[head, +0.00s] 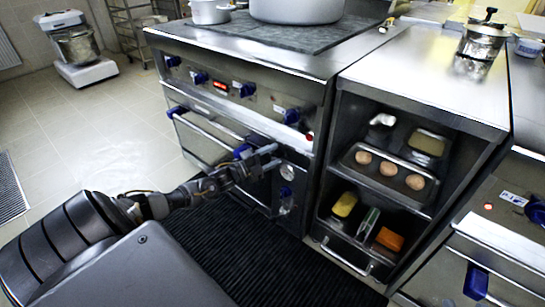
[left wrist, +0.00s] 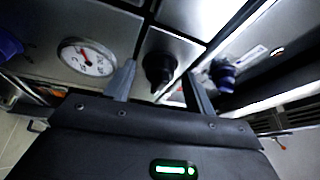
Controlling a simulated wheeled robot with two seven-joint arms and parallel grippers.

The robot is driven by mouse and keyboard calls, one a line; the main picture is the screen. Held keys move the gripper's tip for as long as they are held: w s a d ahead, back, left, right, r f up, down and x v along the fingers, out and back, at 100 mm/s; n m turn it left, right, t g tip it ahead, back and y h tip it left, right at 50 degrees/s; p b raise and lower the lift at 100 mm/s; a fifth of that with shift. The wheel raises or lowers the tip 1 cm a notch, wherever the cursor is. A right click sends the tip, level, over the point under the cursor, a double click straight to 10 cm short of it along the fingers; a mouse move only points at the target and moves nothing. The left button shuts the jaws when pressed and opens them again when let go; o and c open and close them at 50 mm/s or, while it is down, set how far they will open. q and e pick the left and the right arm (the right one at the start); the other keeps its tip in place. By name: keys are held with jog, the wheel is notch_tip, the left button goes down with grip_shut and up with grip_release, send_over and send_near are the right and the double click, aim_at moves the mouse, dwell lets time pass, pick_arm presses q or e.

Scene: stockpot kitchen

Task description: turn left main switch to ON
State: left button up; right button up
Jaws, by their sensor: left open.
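My left gripper (head: 277,156) is open in front of the stove's front panel, close to the round dial gauge (head: 287,171). In the left wrist view the two fingers of the gripper (left wrist: 160,82) stand on either side of a dark rotary knob (left wrist: 159,68) on a metal plate. This knob looks like the left main switch; its ON marking cannot be read. I cannot tell whether the fingers touch it. In the head view the knob is not clearly visible near the gripper. The gauge (left wrist: 87,57) lies left of the knob in the wrist view. My right gripper is not in view.
The stove (head: 235,115) has several blue knobs and an oven handle (head: 208,132) beside my gripper. A blue knob (left wrist: 222,72) is right of the fingers. An open shelf (head: 385,185) with eggs and sponges stands to the right. A pot (head: 297,10) stands on top.

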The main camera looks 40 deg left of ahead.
pick_arm(q)
jog(key=p+v, duration=0.1)
jog(key=v, duration=0.9)
jog(key=shift+s+p, duration=0.35)
pick_arm(e)
jog(key=shift+w+a+f+g+h, duration=0.1)
jog(key=shift+f+g+h, duration=0.2)
jog(key=shift+f+g, duration=0.3)
jog(key=shift+w+a+f+g+h, duration=0.15)
jog(key=shift+f+g+h, duration=0.2)
jog(key=shift+f, duration=0.3)
jog(key=shift+w+a+f+g+h, duration=0.1)
jog(key=shift+f+g+h, duration=0.15)
jog(key=shift+f+g, duration=0.35)
pick_arm(q)
jog(key=shift+a, duration=0.1)
